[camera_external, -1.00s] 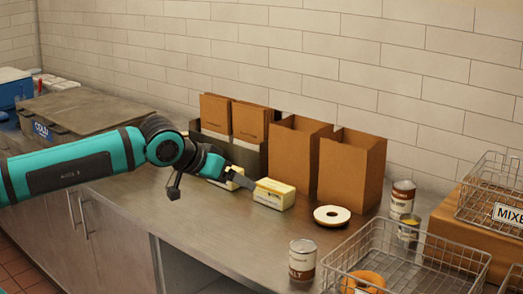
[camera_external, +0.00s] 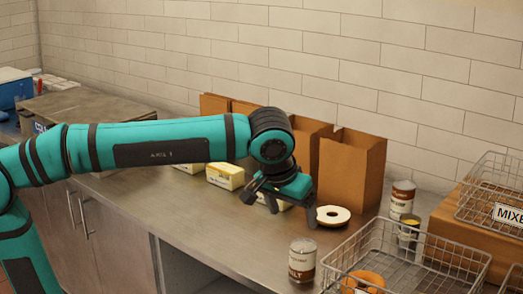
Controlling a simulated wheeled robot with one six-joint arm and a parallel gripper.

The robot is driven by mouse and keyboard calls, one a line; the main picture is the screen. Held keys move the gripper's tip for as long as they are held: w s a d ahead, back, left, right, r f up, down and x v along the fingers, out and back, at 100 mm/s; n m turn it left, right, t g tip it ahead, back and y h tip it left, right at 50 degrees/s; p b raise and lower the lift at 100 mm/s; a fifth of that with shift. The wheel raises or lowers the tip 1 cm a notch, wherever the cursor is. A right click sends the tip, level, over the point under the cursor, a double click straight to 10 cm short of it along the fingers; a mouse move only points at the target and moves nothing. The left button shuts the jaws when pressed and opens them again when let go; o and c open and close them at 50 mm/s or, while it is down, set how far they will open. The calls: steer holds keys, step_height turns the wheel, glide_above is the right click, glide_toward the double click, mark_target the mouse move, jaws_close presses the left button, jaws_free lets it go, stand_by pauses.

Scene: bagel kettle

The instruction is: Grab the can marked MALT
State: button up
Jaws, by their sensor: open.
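The can marked MALT (camera_external: 302,261) stands upright near the counter's front edge, just left of the wire basket. Its label is partly turned away, with the letters LT showing. My gripper (camera_external: 279,215) is open and empty, above the counter to the upper left of that can and apart from it. It is in front of the paper bags and partly covers a yellow-and-white block.
A wire basket (camera_external: 347,258) with a bagel inside stands right of the can. A white-topped bagel (camera_external: 332,216) lies behind it. Two other cans, one brown-and-white (camera_external: 402,198), stand at the back right. Paper bags (camera_external: 350,172) line the wall. Counter left of the can is clear.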

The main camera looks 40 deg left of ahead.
mark_target(303, 246)
steer(key=x, duration=0.8)
steer(key=shift+w+f, duration=0.15)
steer(key=shift+f, duration=0.15)
steer(key=shift+d+x, duration=0.2)
steer(key=shift+x, duration=2.5)
steer(key=c, duration=1.2)
